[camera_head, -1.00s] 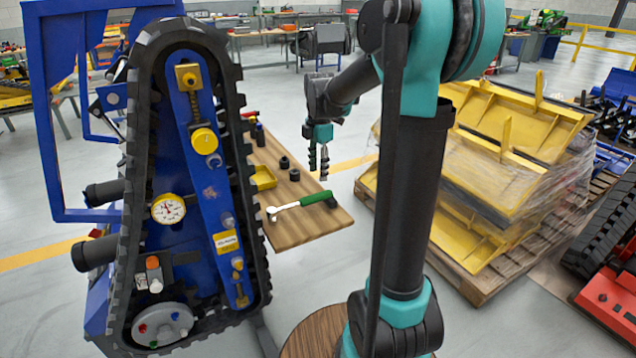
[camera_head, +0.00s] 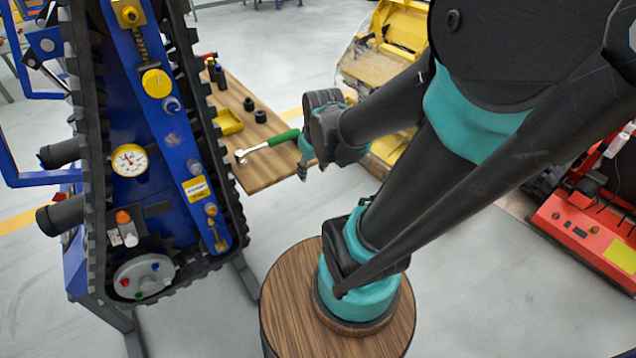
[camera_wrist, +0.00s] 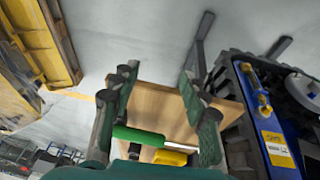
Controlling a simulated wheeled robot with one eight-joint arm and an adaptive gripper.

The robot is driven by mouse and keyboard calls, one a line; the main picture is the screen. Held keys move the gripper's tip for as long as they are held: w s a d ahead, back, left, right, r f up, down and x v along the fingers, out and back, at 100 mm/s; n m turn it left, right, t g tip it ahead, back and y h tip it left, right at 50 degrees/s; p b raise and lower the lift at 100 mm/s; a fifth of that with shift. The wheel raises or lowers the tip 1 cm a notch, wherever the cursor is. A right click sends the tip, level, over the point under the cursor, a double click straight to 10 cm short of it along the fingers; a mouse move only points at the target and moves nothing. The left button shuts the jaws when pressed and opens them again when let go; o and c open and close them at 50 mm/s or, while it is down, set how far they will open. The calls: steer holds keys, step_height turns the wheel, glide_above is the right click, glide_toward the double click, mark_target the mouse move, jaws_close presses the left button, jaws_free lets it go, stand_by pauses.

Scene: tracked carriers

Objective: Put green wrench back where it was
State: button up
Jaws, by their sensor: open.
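The green wrench (camera_head: 283,138), with a green handle and a bright metal shaft and head, lies on the wooden table (camera_head: 262,173) beside the blue tracked carrier. Its head points left and its handle lies near the table's right edge. My gripper (camera_head: 303,174) is at the table's right edge, close to the handle end, and partly hidden by my wrist. In the wrist view my gripper (camera_wrist: 157,98) is open, with its fingers spread and nothing held between them. The green handle (camera_wrist: 138,135) shows low between the fingers there; I cannot tell whether they touch it.
A yellow tray (camera_head: 229,122) and small black sockets (camera_head: 260,117) sit on the table behind the wrench. The blue tracked carrier (camera_head: 165,120) stands at its left. Yellow parts (camera_head: 385,50) are stacked behind my arm. A red machine (camera_head: 590,225) is at right.

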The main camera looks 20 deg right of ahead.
steer(key=s+f+m, duration=0.2)
steer(key=s+m, duration=0.1)
steer(key=shift+s+d+f+t, duration=0.2)
steer(key=shift+s+f+t, duration=0.1)
